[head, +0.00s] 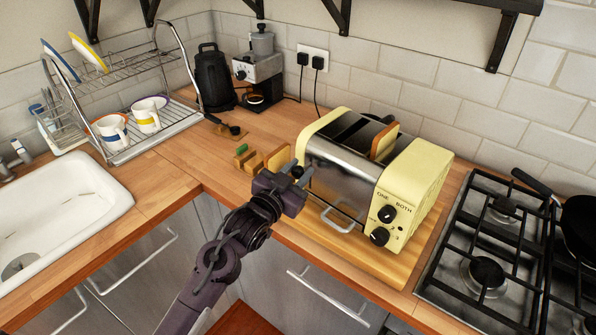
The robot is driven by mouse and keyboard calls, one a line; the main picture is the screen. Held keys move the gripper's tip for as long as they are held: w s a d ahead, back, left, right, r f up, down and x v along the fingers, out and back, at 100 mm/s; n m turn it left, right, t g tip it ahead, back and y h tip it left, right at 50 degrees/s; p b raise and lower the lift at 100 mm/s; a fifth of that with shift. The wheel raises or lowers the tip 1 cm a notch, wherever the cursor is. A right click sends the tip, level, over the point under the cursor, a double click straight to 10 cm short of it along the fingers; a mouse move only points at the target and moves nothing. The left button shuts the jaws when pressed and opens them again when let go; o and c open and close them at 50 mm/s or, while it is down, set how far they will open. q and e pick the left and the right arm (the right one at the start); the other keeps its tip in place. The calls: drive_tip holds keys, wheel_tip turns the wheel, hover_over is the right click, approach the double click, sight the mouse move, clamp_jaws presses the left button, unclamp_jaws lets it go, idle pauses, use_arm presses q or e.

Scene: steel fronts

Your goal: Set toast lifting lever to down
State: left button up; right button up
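The cream and steel toaster (418,185) stands on a wooden board on the counter. A slice of bread (385,141) sticks up from one of its top slots. Its right end carries two black knobs and the words ONE and BOTH. I cannot make out the lifting lever clearly; a small dark round part shows beside my gripper at the toaster's left end. My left gripper (288,184) is at the toaster's lower left front corner, very near or touching it. Its fingers are too dark and foreshortened to tell open from shut. My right gripper is out of view.
A wire handle (342,217) juts from the toaster's front. The gas hob (486,273) with a black pan is at right, the sink (58,215) and dish rack (140,140) at left.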

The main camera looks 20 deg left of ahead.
sight(308, 185)
use_arm(q)
clamp_jaws()
wheel_tip(308, 185, down, 7)
drive_tip(key=b, duration=0.3)
drive_tip(key=shift+r+b, duration=0.15)
drive_tip(key=shift+b, duration=0.2)
drive_tip(key=shift+f, duration=0.4)
drive_tip(key=shift+s+f, duration=0.1)
drive_tip(key=o, duration=0.7)
unclamp_jaws()
drive_tip(key=shift+b+v, duration=0.95)
drive_tip(key=shift+v, duration=2.9)
